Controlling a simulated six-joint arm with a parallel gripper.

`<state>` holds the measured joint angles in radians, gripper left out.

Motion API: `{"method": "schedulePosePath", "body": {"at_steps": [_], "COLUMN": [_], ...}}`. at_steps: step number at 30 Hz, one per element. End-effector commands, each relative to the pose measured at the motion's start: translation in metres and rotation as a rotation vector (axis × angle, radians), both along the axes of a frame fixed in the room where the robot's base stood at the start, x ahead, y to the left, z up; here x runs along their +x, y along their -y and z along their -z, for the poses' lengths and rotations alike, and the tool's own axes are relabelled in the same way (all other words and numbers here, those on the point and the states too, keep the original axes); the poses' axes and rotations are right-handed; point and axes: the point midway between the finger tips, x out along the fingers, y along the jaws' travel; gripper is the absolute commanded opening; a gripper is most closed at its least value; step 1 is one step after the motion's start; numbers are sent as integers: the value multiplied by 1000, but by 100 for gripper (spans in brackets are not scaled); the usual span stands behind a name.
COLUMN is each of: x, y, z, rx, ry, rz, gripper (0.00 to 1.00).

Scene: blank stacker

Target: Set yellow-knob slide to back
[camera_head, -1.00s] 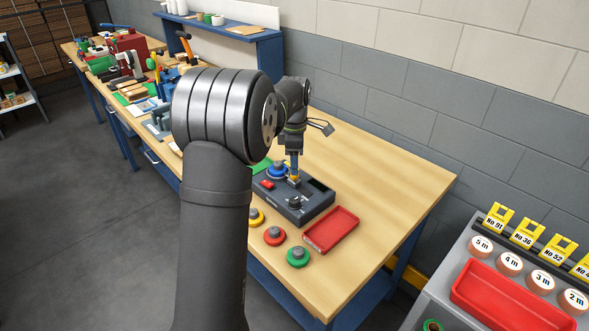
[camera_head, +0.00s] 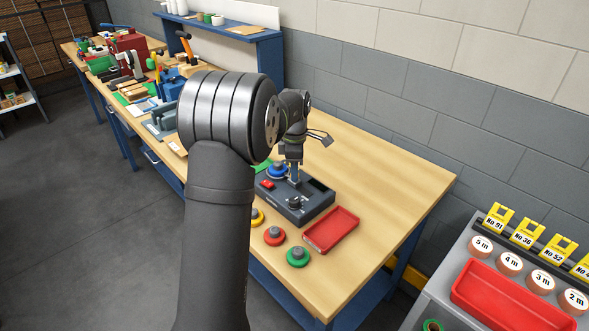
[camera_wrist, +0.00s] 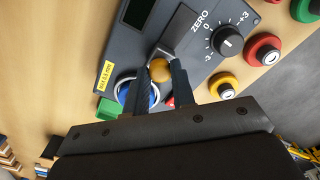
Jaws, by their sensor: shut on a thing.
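A dark grey control box (camera_head: 318,208) sits on the wooden bench. In the head view, my gripper (camera_head: 294,180) points straight down at the box and hides the knob.
The box also has a black dial (camera_wrist: 227,41) marked ZERO, a blue round part (camera_wrist: 125,88) and a red button (camera_head: 267,184). A red tray (camera_head: 331,232) and yellow, red and green round pieces lie nearby. The bench to the right is clear.

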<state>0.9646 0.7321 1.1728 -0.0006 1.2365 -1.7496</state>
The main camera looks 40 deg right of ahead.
Motion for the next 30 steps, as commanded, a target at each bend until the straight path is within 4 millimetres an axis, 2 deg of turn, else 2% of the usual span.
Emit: {"method": "schedulePosePath", "body": {"at_steps": [8,15,16,19,30], "x": [-33,-36,-36,-36,-34], "y": [0,0,0,0,1], "z": [0,0,0,0,-5], "rx": [1,2,3,2,-1], "ry": [1,-4,-4,-4,1], "rz": [2,1,1,1,0], "gripper": [0,0,25,45,45]}}
